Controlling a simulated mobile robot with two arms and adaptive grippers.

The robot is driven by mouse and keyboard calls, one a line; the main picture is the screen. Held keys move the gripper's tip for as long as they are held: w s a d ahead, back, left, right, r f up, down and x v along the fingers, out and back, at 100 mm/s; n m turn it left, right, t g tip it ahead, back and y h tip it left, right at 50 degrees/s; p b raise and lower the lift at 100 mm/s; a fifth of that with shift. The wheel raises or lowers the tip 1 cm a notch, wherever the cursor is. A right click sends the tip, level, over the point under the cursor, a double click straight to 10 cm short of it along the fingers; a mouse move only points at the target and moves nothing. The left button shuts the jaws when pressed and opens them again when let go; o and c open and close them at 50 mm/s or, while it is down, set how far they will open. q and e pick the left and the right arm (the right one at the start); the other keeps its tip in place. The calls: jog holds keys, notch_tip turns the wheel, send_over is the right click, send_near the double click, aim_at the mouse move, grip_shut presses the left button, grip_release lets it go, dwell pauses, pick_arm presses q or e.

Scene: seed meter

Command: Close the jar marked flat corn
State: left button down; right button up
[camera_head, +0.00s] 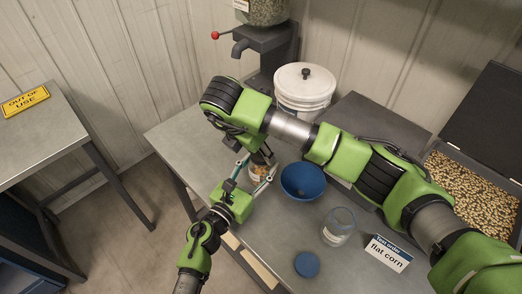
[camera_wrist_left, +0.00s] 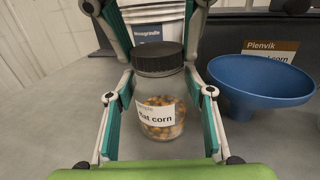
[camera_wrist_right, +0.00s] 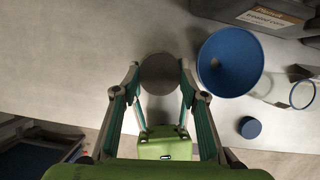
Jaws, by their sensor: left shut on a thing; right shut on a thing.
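The flat corn jar (camera_wrist_left: 160,142) is clear, with a white label ending in "at corn" and some corn kernels at the bottom. It stands upright on the bench, and a dark ribbed lid (camera_wrist_left: 158,59) sits on its mouth. My left gripper (camera_wrist_left: 159,92) is shut on the jar body from the side. My right gripper (camera_wrist_right: 160,84) reaches down from above and is shut on the lid, which shows as a dark disc between its fingers. In the head view the jar (camera_head: 260,172) is partly hidden by both arms.
A blue funnel bowl (camera_head: 303,181) stands just right of the jar. An open glass jar (camera_head: 339,227), a blue lid (camera_head: 307,264) and a "flat corn" sign (camera_head: 388,252) are farther right. A white bucket (camera_head: 303,90) stands behind. The bench's left end is clear.

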jog(key=m, duration=0.2)
jog(key=m+g, duration=0.1)
jog(key=m, duration=0.1)
jog(key=m+g+h, duration=0.1)
jog(key=m, duration=0.1)
jog(key=shift+w+a, duration=0.2)
jog(key=shift+w, duration=0.1)
jog(key=m, duration=0.2)
jog(key=m+g, duration=0.1)
jog(key=m, duration=0.1)
jog(key=m+g, duration=0.1)
jog(key=m, duration=0.1)
jog(key=shift+w+h, duration=0.3)
jog(key=o, duration=0.7)
jog(key=shift+s, duration=0.1)
notch_tip(320, 180, up, 4)
jog(key=shift+f, duration=0.15)
jog(key=shift+r, duration=0.4)
jog(key=shift+c, duration=0.2)
